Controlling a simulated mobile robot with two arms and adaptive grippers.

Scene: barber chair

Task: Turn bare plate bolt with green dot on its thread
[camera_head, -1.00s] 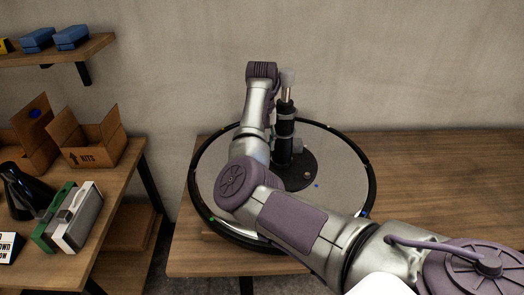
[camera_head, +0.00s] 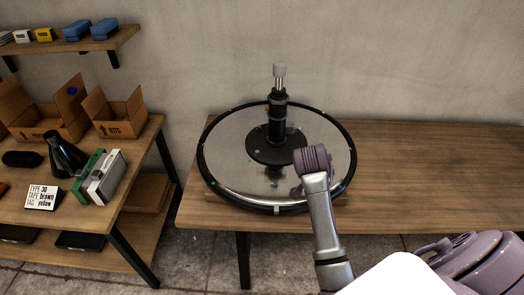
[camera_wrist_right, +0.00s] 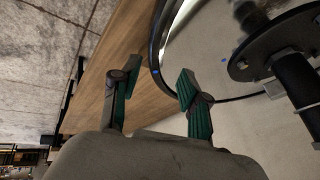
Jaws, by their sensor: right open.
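A round shiny plate with a black rim (camera_head: 225,176) lies on the wooden table. A black disc base with a black column (camera_head: 278,118) and a light grey top piece stands on it. Small coloured dots sit on the disc, plate and rim; one green dot (camera_head: 249,158) shows by the disc's left side. Bolt threads are too small to make out. My right arm reaches over the plate's front right; its gripper is hidden in the head view. In the right wrist view my right gripper (camera_wrist_right: 156,84) is open and empty beside the rim (camera_wrist_right: 157,45). My left gripper is not in view.
A side table on the left holds open cardboard boxes (camera_head: 118,112), a black cone-shaped bottle (camera_head: 64,155), a green and white case (camera_head: 100,177) and a text card (camera_head: 42,197). A wall shelf (camera_head: 110,42) holds small packs. The wooden table right of the plate (camera_head: 430,165) is clear.

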